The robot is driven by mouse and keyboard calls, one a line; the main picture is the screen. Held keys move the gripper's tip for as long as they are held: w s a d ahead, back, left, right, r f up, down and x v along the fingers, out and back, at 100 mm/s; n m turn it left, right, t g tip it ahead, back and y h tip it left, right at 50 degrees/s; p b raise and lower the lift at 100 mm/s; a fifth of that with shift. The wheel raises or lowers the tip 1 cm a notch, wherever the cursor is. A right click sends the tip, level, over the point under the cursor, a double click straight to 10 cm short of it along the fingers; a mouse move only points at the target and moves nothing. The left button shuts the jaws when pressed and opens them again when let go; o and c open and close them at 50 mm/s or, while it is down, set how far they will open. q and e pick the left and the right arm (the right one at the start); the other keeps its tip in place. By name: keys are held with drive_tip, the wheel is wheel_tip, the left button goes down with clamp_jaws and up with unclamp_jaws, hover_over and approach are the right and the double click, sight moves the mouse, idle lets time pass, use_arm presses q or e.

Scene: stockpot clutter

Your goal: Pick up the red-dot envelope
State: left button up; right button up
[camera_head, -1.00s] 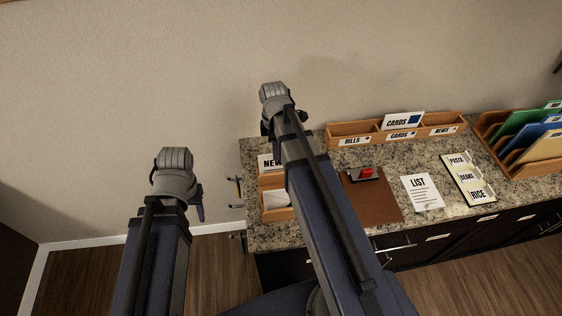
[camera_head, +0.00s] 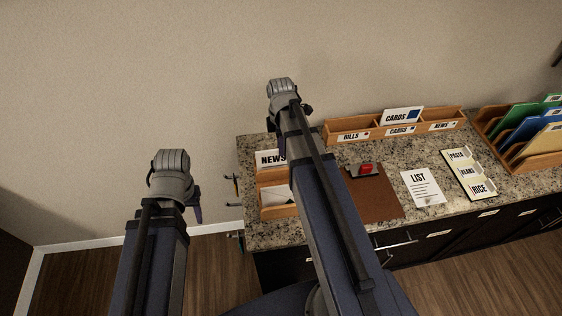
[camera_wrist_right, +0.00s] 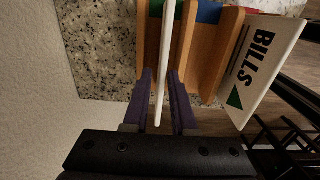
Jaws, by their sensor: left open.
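No red dot shows on any envelope I can make out. In the right wrist view a thin white sheet (camera_wrist_right: 165,50), seen edge-on, stands between the two purple fingers of my right gripper (camera_wrist_right: 160,80). The fingers are apart, with gaps on both sides of it; its face is hidden. In the head view a white envelope (camera_head: 276,197) lies in a wooden holder (camera_head: 279,211) at the counter's left end, partly hidden by my right arm. My left gripper (camera_head: 197,205) is open and empty, left of the counter.
The wrist view shows wooden dividers (camera_wrist_right: 211,60) and a BILLS card (camera_wrist_right: 262,62) beside my right gripper.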

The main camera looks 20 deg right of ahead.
sight(281, 160)
wheel_tip(281, 160, down, 5)
drive_tip(key=b, duration=0.5)
drive_tip(key=shift+s+f, duration=0.1)
drive_tip(key=shift+s, duration=0.05)
clamp_jaws()
